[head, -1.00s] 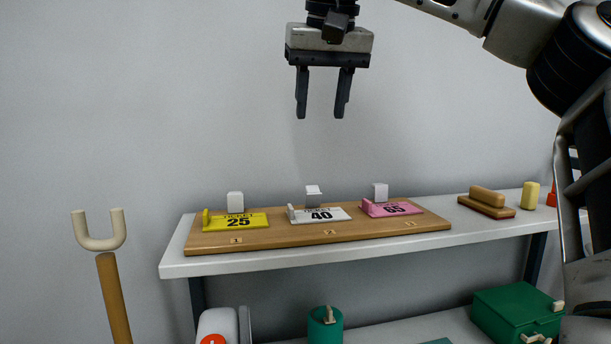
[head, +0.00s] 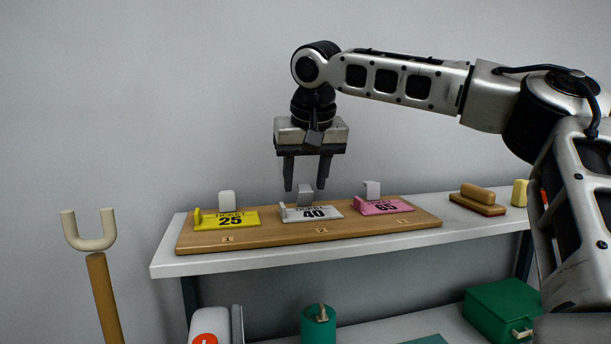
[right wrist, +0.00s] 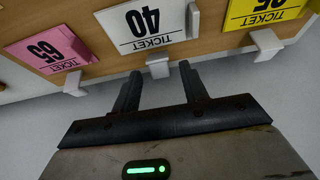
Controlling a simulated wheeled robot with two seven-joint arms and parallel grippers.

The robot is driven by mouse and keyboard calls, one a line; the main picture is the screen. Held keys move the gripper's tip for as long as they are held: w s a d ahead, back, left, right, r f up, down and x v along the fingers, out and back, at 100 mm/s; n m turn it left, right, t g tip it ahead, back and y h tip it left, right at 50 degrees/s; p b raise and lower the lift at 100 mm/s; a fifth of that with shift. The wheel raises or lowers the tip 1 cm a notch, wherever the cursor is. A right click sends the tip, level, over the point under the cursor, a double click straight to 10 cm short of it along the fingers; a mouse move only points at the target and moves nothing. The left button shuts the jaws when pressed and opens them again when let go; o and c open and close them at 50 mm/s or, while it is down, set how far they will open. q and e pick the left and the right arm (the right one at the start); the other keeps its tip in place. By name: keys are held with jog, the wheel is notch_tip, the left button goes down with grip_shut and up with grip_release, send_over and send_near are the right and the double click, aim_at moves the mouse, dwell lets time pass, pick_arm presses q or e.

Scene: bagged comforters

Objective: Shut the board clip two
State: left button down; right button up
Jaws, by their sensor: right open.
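Board clip two (head: 305,196) is a small pale block standing at the back of the wooden board (head: 262,236), behind the white ticket 40 (head: 314,213) and the number 2. In the right wrist view the clip (right wrist: 158,66) shows between my fingertips, slightly beyond them. My right gripper (head: 306,187) is open and points down above the clip, one finger on each side of it. Whether the fingers touch the clip cannot be told. My left gripper is not in view.
Similar clips stand behind the yellow ticket 25 (head: 230,220) at left and the pink ticket 65 (head: 380,207) at right. The board lies on a white shelf (head: 200,262). A brown block (head: 478,195) is farther right. A forked wooden pole (head: 105,295) stands at left.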

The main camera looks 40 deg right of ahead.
grip_shut()
